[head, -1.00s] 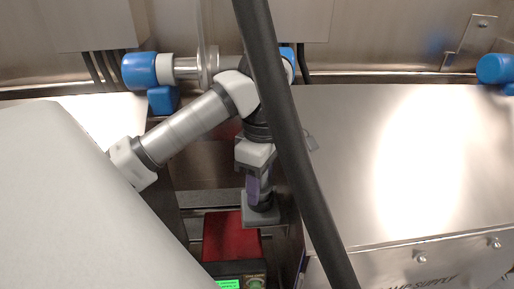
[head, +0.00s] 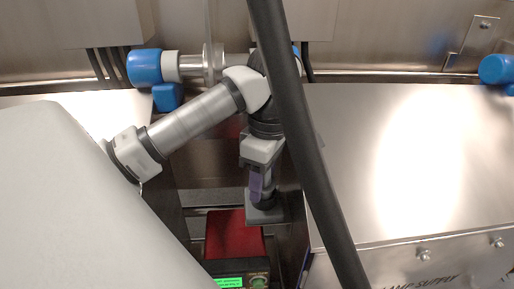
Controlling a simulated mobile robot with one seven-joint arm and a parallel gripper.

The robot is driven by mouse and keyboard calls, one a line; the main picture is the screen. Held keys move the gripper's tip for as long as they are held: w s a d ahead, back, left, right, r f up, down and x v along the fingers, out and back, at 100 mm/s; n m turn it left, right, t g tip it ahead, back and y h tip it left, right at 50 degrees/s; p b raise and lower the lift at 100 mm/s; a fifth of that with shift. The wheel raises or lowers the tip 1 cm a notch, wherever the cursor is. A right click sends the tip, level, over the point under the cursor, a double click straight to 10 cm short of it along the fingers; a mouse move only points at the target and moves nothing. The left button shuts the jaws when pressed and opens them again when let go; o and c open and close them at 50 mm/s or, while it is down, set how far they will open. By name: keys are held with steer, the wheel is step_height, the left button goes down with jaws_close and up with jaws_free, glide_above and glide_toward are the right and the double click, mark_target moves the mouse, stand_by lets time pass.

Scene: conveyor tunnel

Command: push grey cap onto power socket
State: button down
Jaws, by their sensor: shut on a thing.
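My gripper (head: 262,203) points down in the head view, behind a thick black cable. It is shut on a flat grey piece (head: 267,217), which looks like the grey cap. The piece is at the right rear of a red-topped box (head: 233,234); I cannot tell whether it touches the box. The box has a dark front with a lit green display (head: 228,282). I cannot make out the power socket.
The thick black cable (head: 310,165) crosses the view in front of my arm. A broad steel cabinet (head: 370,165) stands to the right, with bolts on its lower edge.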

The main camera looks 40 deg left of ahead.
steer(key=shift+w+d+f+g, duration=0.15)
steer(key=shift+d+f, duration=0.05)
steer(key=shift+f, duration=0.35)
steer(key=shift+w+d+f+g, duration=0.1)
steer(key=shift+d+f+g, duration=0.05)
steer(key=shift+f, duration=0.4)
steer(key=shift+s+a+r+g+p, duration=0.1)
steer(key=shift+s+g+p, duration=0.05)
steer(key=shift+g+p, duration=0.2)
steer(key=c, duration=0.9)
jaws_free()
steer(key=shift+c, duration=0.2)
steer(key=shift+o, duration=0.9)
steer(key=shift+w+f, duration=0.2)
steer(key=shift+w, duration=0.1)
steer(key=shift+o, duration=0.5)
steer(key=p+v, duration=0.3)
steer(key=v, duration=0.2)
steer(key=p+v, duration=0.2)
steer(key=shift+a+r+p, duration=0.25)
steer(key=shift+a+p, duration=0.05)
steer(key=shift+a, duration=0.15)
steer(key=s+p+v, duration=0.2)
steer(key=p+v, duration=0.1)
steer(key=v, duration=0.5)
steer(key=shift+w+d+r, duration=0.2)
steer(key=shift+w+r, duration=0.1)
steer(key=shift+r, duration=0.25)
